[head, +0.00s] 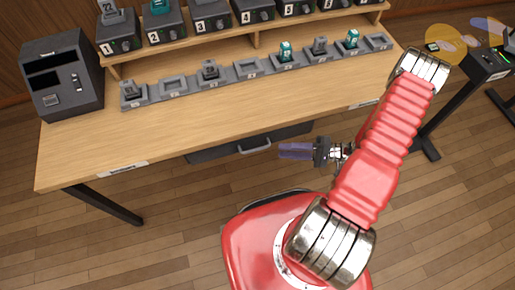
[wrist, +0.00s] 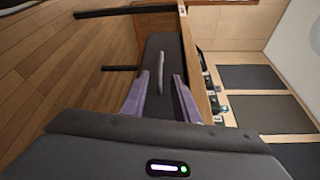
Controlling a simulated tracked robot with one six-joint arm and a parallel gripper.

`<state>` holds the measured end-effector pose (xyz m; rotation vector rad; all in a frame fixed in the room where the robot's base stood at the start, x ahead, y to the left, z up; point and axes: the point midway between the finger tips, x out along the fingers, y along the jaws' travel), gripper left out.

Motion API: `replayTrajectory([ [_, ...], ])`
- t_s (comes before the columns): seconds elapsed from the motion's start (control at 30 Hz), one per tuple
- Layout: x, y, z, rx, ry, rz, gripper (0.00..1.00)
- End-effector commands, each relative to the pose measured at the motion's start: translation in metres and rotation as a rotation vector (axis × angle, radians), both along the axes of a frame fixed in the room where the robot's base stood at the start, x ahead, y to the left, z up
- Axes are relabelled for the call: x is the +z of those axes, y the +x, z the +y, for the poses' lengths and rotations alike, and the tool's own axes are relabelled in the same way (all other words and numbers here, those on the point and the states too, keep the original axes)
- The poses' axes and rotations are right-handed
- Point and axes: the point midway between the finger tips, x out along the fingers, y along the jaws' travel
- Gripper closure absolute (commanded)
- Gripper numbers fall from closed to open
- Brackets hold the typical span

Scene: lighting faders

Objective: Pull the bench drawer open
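The bench drawer (head: 215,154) is a dark grey front under the front edge of the wooden bench, and it looks shut. Its grey bar handle (head: 255,147) sticks out from the middle. In the wrist view, the drawer front (wrist: 174,50) lies ahead and its handle (wrist: 160,72) appears between my two purple fingers. My gripper (head: 282,151) is open, just right of the handle in the head view. In the wrist view, my gripper (wrist: 161,80) has its fingers spread on either side of the handle's line. No contact with the handle is visible.
The wooden bench top (head: 200,120) is just above the drawer, with a row of small grey docks and a shelf of numbered units. A dark console (head: 62,75) stands at the left. A black-legged stand (head: 460,95) is at the right. Floor in front is clear.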

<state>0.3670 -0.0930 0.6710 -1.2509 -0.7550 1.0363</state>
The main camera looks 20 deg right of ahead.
Motion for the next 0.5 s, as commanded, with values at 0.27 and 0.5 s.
replayTrajectory([
  [0.27,-0.003,0.014,0.037,0.005,0.001,0.003,0.72],
  [0.5,-0.006,0.026,0.067,0.003,0.0,0.004,0.72],
])
